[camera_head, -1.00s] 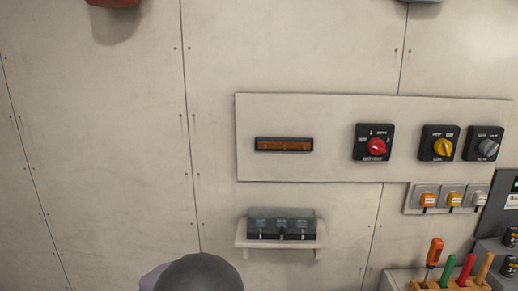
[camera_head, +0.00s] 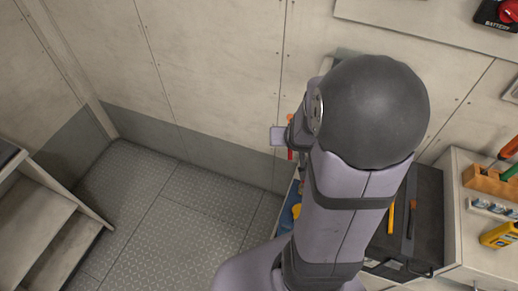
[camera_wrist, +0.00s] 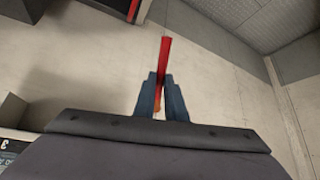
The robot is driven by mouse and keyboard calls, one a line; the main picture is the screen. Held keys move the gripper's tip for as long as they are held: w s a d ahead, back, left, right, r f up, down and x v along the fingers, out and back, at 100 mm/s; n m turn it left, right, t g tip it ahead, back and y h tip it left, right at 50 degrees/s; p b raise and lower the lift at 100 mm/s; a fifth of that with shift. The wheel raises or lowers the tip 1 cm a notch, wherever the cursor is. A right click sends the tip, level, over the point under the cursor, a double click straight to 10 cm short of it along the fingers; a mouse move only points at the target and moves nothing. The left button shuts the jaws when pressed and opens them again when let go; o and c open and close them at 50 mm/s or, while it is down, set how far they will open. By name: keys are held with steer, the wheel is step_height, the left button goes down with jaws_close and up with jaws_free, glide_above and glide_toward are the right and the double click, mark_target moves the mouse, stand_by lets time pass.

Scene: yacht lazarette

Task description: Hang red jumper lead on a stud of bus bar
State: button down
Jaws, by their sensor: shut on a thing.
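In the wrist view my gripper (camera_wrist: 161,86) is shut on a thin, straight red piece (camera_wrist: 166,52), which looks like part of the red jumper lead. It sticks up beyond the fingertips, and a small orange bit shows between the fingers. In the head view my gripper (camera_head: 288,136) is small and partly covered by my arm, with a bit of red lead (camera_head: 290,154) just below it. The rest of the lead is hidden. I cannot make out the bus bar or its studs in either current view.
A wall panel (camera_head: 430,18) with a red battery switch (camera_head: 508,12) is at the upper right. A dark case (camera_head: 425,215) and a cabinet with a wooden tool rack (camera_head: 490,182) stand at right. Steps (camera_head: 45,225) are at left. The grey floor (camera_head: 180,215) between is clear.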

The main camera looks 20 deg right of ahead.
steer(key=w+d+r+m+t+h+p, duration=0.1)
steer(key=d+r+m+t+h+p, duration=0.3)
steer(key=d+r, duration=0.75)
steer(key=w+d+r+t+h+b, duration=0.1)
steer(key=d+r+h, duration=0.1)
steer(key=r, duration=0.7)
steer(key=d+r+t+h+b, duration=0.1)
steer(key=r+h, duration=0.4)
steer(key=r, duration=0.5)
steer(key=d+t, duration=0.1)
steer(key=d, duration=0.1)
steer(key=shift+w+d, duration=0.3)
steer(key=shift+w, duration=0.1)
steer(key=shift+w+d, duration=0.1)
steer(key=shift+w, duration=0.05)
steer(key=shift+w+d+f+b, duration=0.15)
steer(key=shift+w+d+f, duration=0.05)
steer(key=shift+w+d, duration=0.7)
steer(key=shift+w+d+f+b, duration=0.15)
steer(key=shift+w+d+b, duration=0.05)
steer(key=shift+w+d, duration=0.7)
steer(key=shift+w+d+f+b, duration=0.15)
steer(key=shift+w+d+f, duration=0.05)
steer(key=shift+w+d, duration=0.7)
steer(key=shift+w+d, duration=0.1)
